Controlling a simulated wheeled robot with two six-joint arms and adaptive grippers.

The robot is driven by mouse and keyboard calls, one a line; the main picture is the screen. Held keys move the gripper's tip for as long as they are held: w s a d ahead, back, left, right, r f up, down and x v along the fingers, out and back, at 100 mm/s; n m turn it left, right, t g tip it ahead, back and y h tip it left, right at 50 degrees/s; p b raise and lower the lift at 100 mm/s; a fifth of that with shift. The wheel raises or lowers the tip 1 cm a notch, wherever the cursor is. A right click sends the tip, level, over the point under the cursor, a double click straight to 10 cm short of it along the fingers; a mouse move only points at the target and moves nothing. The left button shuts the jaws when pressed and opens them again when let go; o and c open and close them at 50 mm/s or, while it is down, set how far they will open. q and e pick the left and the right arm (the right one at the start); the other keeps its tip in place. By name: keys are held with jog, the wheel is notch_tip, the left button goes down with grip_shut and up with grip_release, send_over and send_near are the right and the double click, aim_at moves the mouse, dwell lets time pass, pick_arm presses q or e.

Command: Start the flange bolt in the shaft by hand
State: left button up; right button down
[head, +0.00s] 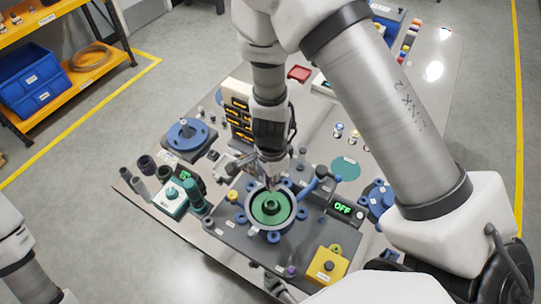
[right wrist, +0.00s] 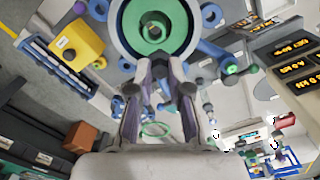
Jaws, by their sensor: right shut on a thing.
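The shaft housing is a blue ring with a pale rim (head: 250,215). Inside it lies a green disc with a dark green raised hub (head: 270,206) and a central hole. In the right wrist view the green disc (right wrist: 133,27) fills the top middle. My right gripper (head: 271,183) points down at the back edge of the ring; its fingers (right wrist: 160,60) also show in the right wrist view. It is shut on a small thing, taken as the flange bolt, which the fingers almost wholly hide. I cannot tell whether it touches the shaft. My left gripper is out of view; only arm links show.
A yellow box with a knob (head: 326,266) stands at the front right of the dark base plate. A display reading OFF (head: 343,208) sits right of the ring. Blue clamps surround the ring closely.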

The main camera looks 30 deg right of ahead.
jog(key=f+n+b, duration=0.1)
jog(key=n+b, duration=0.2)
jog(key=n, duration=0.1)
jog(key=f+n+b, duration=0.1)
jog(key=n+b, duration=0.2)
jog(key=b, duration=0.1)
jog(key=f+n+b, duration=0.2)
jog(key=n+b, duration=0.2)
jog(key=shift+s+a+n, duration=0.3)
jog(key=shift+s, duration=0.1)
jog(key=shift+r, duration=0.15)
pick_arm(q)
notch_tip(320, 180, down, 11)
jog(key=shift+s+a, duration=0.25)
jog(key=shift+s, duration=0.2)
pick_arm(e)
jog(key=shift+r+n, duration=0.1)
jog(key=shift+n, duration=0.2)
jog(key=shift+s, duration=0.1)
pick_arm(q)
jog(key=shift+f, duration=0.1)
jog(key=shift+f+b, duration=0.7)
jog(key=shift+b, duration=0.1)
pick_arm(e)
jog(key=shift+f, duration=0.95)
